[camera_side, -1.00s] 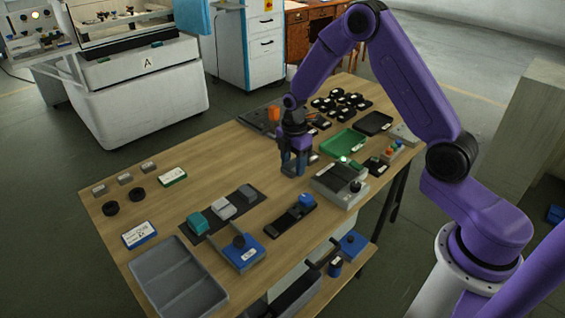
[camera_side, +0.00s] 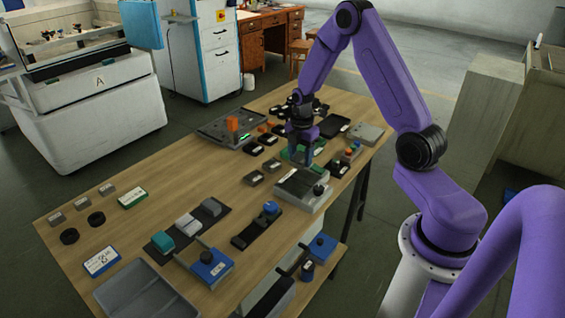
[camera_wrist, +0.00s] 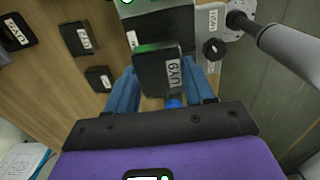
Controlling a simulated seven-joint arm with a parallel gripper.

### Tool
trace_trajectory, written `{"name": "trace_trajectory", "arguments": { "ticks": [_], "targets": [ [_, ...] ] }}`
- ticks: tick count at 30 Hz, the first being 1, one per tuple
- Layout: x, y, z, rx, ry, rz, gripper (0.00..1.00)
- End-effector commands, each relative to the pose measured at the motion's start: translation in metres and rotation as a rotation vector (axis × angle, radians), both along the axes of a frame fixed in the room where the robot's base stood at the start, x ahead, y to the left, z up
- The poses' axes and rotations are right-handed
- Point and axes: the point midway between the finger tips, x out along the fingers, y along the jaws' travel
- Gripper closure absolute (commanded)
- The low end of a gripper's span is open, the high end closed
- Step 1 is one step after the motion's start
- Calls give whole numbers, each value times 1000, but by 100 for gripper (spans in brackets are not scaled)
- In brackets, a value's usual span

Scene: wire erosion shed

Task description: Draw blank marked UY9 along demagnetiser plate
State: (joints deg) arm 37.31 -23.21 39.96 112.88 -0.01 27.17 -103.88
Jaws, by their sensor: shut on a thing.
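The blank marked UY9 (camera_wrist: 153,72) is a dark block with a white label, held between the blue fingers of my gripper (camera_wrist: 163,92) in the wrist view. In the side view my gripper (camera_side: 306,160) is just behind a grey box with a pale flat top (camera_side: 298,186) and a black knob, which looks like the demagnetiser plate.
Dark labelled blanks (camera_wrist: 78,38) lie to the left in the wrist view. A partly hidden green tray (camera_side: 290,153) and a black tray (camera_side: 335,126) lie near my gripper. A black knob (camera_wrist: 213,48) stands close by on the right. The left-middle of the table has free room.

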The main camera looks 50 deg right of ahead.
Motion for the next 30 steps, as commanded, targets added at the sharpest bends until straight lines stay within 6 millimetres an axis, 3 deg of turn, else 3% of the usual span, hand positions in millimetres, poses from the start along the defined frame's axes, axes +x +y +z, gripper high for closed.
{"name": "trace_trajectory", "arguments": {
  "ticks": [6,21,30],
  "targets": [
    [-4,-19,-5,0,-2,3,98],
    [-4,-18,-39,0,0,3,98],
    [-4,-18,-50,-1,-2,3,98]
  ]
}}
